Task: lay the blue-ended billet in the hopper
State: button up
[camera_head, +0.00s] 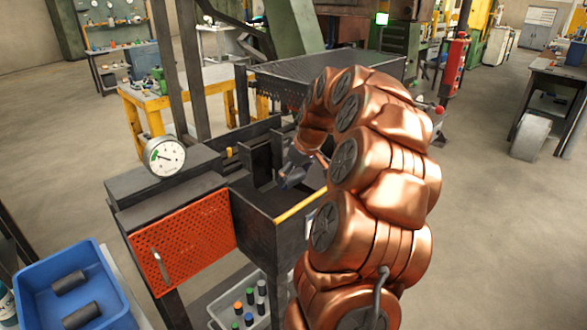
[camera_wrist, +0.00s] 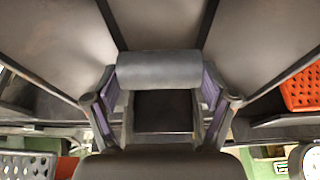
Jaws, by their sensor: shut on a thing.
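My gripper (camera_head: 292,172) is over a dark open-topped metal box with a yellow front edge, which appears to be the hopper (camera_head: 283,214). In the wrist view my gripper (camera_wrist: 158,92) is shut on a dark grey cylindrical billet (camera_wrist: 158,68), which lies crosswise between the two fingers. The billet's end faces are hidden by the fingers, so its end colour cannot be told there. Pale grey plates with dark seams show beyond it in the wrist view. In the head view the billet is small and dark, and whether it touches the hopper cannot be told.
A grey tray (camera_head: 216,312) with several colour-ended billets stands below the hopper. A blue crate (camera_head: 104,272) with dark cylinders is at left. An orange perforated panel (camera_head: 182,243) and a pressure gauge (camera_head: 165,156) are left of the hopper. Dark upright plates stand close behind my gripper.

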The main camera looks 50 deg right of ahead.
jog(key=shift+f, duration=0.4)
jog(key=o, duration=1.7)
jog(key=v, duration=1.2)
jog(key=shift+a, duration=0.1)
